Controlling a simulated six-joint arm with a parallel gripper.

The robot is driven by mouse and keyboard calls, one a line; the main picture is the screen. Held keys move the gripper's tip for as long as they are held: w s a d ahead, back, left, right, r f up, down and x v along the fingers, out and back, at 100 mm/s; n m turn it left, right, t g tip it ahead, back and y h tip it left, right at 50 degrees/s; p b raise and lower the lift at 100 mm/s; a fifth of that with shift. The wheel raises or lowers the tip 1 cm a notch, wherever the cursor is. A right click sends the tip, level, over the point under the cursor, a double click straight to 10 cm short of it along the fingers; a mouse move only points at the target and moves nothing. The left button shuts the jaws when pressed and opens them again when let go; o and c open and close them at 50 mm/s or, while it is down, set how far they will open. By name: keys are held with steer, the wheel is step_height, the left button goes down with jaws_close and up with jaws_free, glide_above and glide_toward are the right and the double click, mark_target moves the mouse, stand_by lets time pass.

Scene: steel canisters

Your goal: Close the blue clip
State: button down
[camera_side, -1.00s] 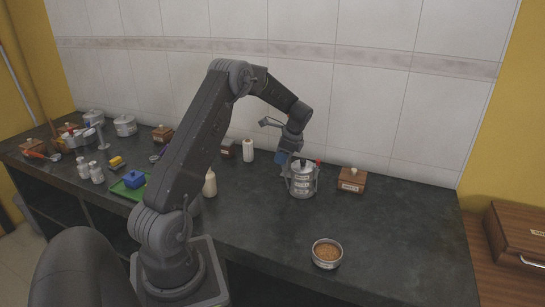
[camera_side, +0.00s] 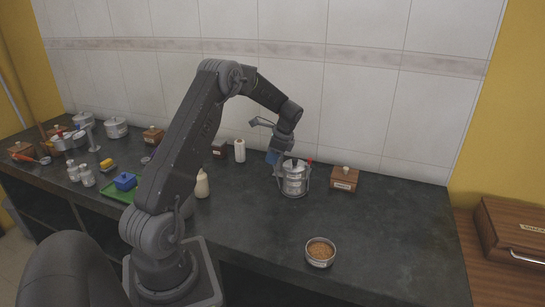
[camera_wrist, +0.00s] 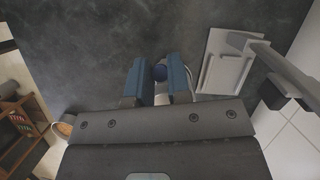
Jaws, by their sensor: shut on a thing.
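The steel canister (camera_side: 293,184) stands upright on the dark counter, with a lid and side clips. A red-tipped clip (camera_side: 309,162) shows at its right side in the side view. My gripper (camera_side: 273,157) is at the canister's left side. The canister body is mostly hidden in the wrist view.
A wooden box (camera_side: 344,180) stands close right of the canister. A bowl of brown grains (camera_side: 320,251) is nearer the front edge. A white bottle (camera_side: 240,151) and a cream bottle (camera_side: 202,185) stand left.

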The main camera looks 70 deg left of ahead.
steer(key=c, duration=1.1)
jaws_free()
steer(key=v, duration=1.3)
steer(key=shift+d+r, duration=0.1)
steer(key=shift+r, duration=0.3)
